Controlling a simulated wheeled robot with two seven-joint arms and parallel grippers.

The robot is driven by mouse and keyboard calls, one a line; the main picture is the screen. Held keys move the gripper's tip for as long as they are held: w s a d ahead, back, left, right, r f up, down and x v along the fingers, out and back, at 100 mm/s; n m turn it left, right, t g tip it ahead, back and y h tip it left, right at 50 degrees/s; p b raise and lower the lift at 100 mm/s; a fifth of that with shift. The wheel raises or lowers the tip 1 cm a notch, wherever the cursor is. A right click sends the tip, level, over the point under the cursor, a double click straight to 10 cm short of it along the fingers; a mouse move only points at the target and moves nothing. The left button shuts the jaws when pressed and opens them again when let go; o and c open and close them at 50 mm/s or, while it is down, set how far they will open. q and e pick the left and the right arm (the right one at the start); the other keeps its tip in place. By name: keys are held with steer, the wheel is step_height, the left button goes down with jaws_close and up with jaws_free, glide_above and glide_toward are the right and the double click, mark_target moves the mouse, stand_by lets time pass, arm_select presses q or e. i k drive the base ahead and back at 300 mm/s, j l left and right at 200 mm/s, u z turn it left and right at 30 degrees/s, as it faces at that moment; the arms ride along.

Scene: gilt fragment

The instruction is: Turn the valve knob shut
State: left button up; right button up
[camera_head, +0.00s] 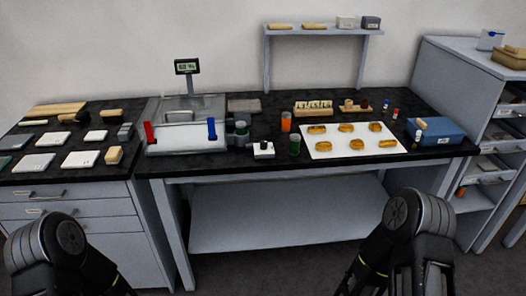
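I cannot make out for certain which part is the valve knob. A small white block with a dark round top (263,149) stands near the front edge of the black worktop, left of the white sheet. A red upright piece (150,132) and a blue upright piece (212,128) stand at the two ends of a pale tray (185,141). Whether any of these turns is too small to tell. My two arms show at the bottom left and bottom right, apart from the worktop. Neither gripper's fingers show.
A white sheet (352,150) holds several gilt pieces. An orange jar (286,121) and a dark green jar (294,145) stand beside it. A scale display (187,67) rises behind the tray. A blue box (437,132) is at right. A shelf (322,31) stands behind.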

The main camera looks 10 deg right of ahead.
mark_target(263, 144)
steer(key=i+j, duration=0.95)
steer(key=i+z, duration=0.1)
steer(key=z, duration=1.75)
